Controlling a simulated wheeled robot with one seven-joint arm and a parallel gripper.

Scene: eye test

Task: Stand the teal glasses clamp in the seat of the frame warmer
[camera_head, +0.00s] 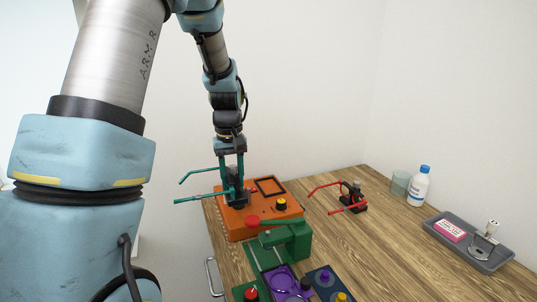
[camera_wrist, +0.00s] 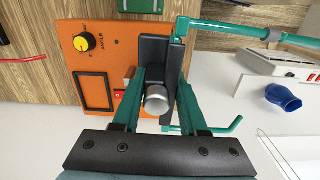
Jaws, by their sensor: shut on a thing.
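The teal glasses clamp (camera_head: 190,200) has a dark upright body and two thin teal arms reaching left in the head view. My gripper (camera_head: 232,180) is shut on it from above. In the wrist view, the clamp's dark body (camera_wrist: 174,62) and a silver round knob show between my teal fingers (camera_wrist: 157,92). An orange box (camera_head: 245,222) with a black-framed panel and a yellow knob lies under the clamp; it seems to be the frame warmer. The clamp is over the box's left part. Its seat is hidden, and I cannot tell whether the clamp touches the box.
A red clamp (camera_head: 350,197) stands to the right. Farther right are a white bottle (camera_head: 419,187) and a grey tray (camera_head: 480,257). Mid-right table is clear.

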